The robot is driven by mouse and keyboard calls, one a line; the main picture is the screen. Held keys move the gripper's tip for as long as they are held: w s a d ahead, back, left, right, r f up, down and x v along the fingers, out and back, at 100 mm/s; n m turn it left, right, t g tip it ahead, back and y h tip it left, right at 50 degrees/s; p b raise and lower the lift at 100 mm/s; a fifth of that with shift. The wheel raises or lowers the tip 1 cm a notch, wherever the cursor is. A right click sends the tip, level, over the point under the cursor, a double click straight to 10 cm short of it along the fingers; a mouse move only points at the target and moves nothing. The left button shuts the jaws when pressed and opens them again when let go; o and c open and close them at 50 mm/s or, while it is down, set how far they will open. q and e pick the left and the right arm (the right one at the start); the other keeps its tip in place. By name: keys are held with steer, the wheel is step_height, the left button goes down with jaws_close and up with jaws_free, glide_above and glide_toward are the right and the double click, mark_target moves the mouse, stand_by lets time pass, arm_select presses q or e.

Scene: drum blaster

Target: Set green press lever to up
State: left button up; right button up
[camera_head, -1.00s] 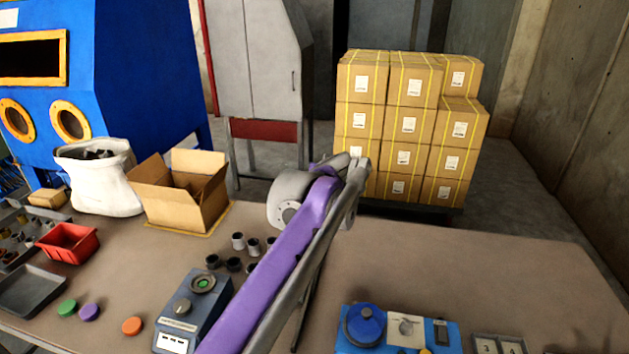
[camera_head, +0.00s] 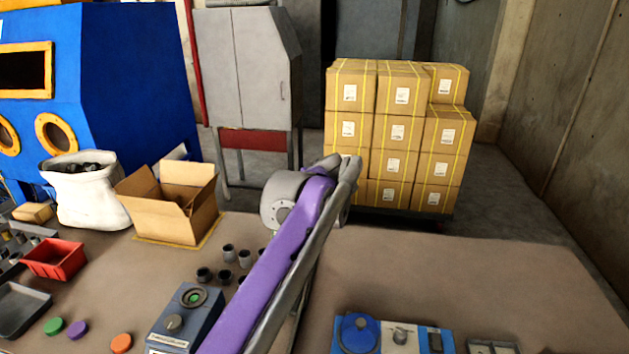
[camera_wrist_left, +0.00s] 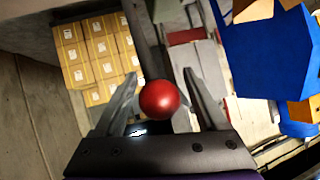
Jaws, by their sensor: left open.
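A shiny red ball knob (camera_wrist_left: 160,98) shows in the left wrist view, between the two fingers of my left gripper (camera_wrist_left: 160,80). The fingers are spread to either side of it, and the gripper is open. I cannot tell whether they touch the knob. What the knob is mounted on is mostly hidden, so I cannot tell whether it belongs to the press lever. No green press or lever can be made out in the head view. There my purple arm crosses the middle, and no gripper shows. My right gripper is in neither view.
The table (camera_head: 450,270) has bare room at right. A grey device with a green button (camera_head: 185,318) and a blue device (camera_head: 358,333) stand at the front. Several dark cups (camera_head: 228,252), an open carton (camera_head: 165,220), a white sack (camera_head: 88,205) and a red bin (camera_head: 55,258) stand left.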

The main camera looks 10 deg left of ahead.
arm_select(q)
steer(key=shift+s, duration=0.1)
steer(key=v, duration=1)
steer(key=shift+s+r, duration=0.25)
steer(key=shift+r, duration=0.05)
